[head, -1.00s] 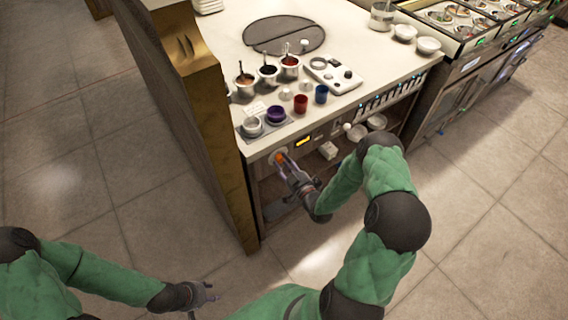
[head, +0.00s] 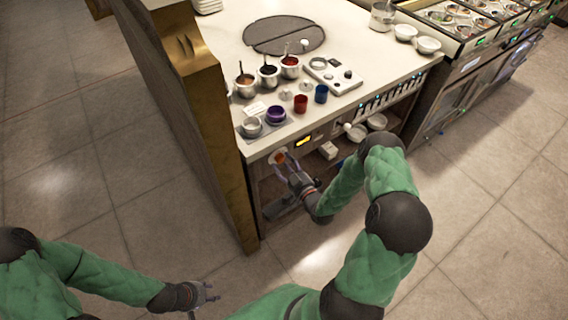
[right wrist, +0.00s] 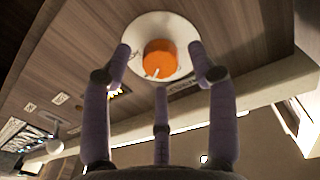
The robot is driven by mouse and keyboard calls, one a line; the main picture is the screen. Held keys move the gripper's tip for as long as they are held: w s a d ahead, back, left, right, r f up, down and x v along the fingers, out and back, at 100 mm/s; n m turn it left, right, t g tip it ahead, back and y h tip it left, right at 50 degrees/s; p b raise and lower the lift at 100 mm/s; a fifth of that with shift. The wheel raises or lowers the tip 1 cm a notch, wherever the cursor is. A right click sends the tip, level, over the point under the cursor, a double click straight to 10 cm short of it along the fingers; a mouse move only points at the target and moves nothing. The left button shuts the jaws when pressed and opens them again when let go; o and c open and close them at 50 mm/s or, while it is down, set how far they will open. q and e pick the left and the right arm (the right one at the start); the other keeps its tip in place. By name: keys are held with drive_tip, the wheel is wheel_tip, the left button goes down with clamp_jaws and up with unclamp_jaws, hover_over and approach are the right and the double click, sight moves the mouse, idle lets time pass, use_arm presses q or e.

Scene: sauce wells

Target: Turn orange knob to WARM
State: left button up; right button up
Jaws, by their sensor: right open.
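The orange knob (head: 280,158) sits on a round white plate on the counter's front panel. In the right wrist view the knob (right wrist: 159,60) shows a white pointer mark at its lower left. No WARM label is readable. My right gripper (head: 284,160) faces the knob with its purple fingers spread. In the right wrist view my right gripper (right wrist: 160,55) has fingertips to the left, right and below the knob, with visible gaps to it. My left gripper (head: 207,296) hangs low over the floor, far from the counter, with its fingers apart and empty.
The countertop (head: 365,104) above holds sauce pots, a purple bowl (head: 276,114), a red cup (head: 300,104) and a blue cup (head: 321,94). A wooden side panel (head: 222,140) stands at left.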

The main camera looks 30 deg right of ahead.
drive_tip(key=s, duration=1.1)
drive_tip(key=shift+s+d, duration=0.15)
drive_tip(key=shift+s, duration=0.1)
drive_tip(key=shift+w, duration=0.1)
